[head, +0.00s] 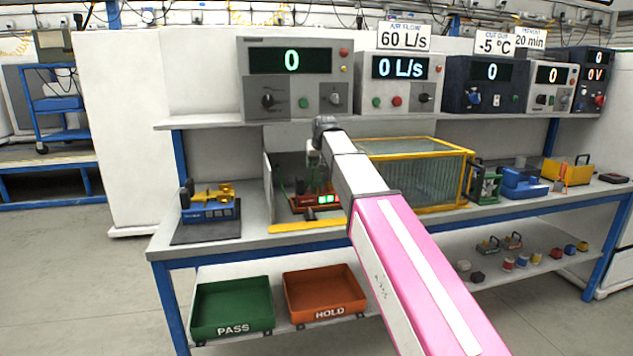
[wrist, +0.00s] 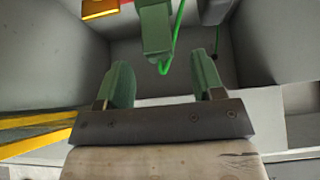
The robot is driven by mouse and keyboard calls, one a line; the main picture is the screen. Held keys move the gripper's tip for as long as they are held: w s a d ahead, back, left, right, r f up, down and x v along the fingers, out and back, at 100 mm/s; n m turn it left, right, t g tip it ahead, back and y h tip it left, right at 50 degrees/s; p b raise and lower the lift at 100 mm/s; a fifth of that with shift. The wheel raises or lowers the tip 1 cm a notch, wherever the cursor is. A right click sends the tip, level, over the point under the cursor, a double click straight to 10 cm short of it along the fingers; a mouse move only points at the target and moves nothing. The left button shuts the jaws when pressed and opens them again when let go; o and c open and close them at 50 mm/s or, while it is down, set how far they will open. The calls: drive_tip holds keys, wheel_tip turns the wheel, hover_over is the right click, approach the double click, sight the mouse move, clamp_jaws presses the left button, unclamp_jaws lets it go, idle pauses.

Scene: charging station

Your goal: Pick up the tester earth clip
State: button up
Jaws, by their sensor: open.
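A green block-like piece with a thin green cable beside it, which looks like the tester earth clip (wrist: 154,30), is at the top middle of the wrist view. My gripper (wrist: 161,62) is open, its two green fingers spread with nothing between them. The green piece lies just beyond the fingertips, roughly in line with the gap; I cannot tell whether they touch. In the head view my arm reaches into an open-fronted bay on the bench, and the arm and bay hide most of the clip and fingers.
An orange-red unit with green lights (head: 318,200) stands in the bay. A yellow-framed clear guard (head: 420,170) is right of my arm. A blue fixture (head: 210,208) sits on the left mat. Instruments line the shelf above. A green PASS tray (head: 232,291) and orange HOLD tray (head: 325,278) are below.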

sight(317, 180)
drive_tip(key=x, duration=0.4)
drive_tip(key=shift+f, duration=0.1)
drive_tip(key=c, duration=1)
